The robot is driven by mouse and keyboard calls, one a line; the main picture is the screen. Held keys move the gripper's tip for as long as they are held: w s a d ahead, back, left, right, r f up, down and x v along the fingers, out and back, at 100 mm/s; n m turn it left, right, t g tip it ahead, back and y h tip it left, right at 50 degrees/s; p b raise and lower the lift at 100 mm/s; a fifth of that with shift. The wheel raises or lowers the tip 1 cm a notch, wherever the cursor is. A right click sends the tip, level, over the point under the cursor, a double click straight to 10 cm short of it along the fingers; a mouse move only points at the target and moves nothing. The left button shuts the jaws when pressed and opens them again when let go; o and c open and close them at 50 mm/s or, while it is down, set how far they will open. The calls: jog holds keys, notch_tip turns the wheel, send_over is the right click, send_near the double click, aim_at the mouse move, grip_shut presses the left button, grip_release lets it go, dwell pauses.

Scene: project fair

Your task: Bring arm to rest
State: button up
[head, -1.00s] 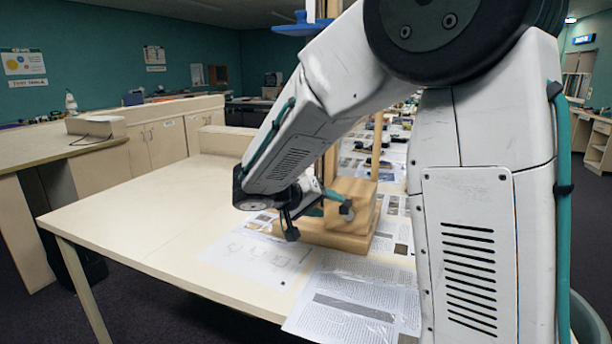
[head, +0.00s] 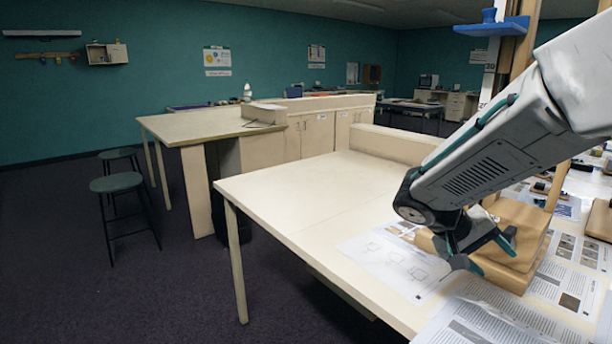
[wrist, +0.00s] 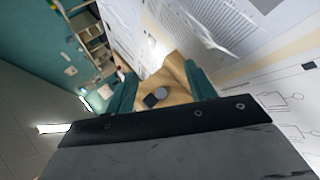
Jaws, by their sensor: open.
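My gripper (head: 487,250) hangs low over the near side of a wooden base on the table, its two teal-tipped fingers apart. In the wrist view my gripper (wrist: 160,88) shows a finger at each side and nothing held between them. The wooden base (head: 522,262) carries a tall wooden upright with a blue platform (head: 492,27) high on it. My forearm covers part of the upright. I cannot tell whether a fingertip touches the base.
The pale table (head: 300,195) is bare on its left half. Printed sheets (head: 395,262) lie around the wooden base. Two dark stools (head: 117,183) stand on the carpet at the left. A low cabinet (head: 310,138) and a counter stand behind the table. Open floor lies left of the table.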

jog(key=s+a+r+n+t+y, duration=0.1)
jog(key=s+a+y, duration=0.4)
jog(key=s, duration=0.6)
jog(key=s+a+r+n+t+y, duration=0.1)
jog(key=s+a+r+y, duration=0.2)
jog(key=s, duration=0.8)
jog(key=shift+s+a+y, duration=0.35)
jog(key=shift+a+y, duration=0.7)
jog(key=shift+y, duration=0.05)
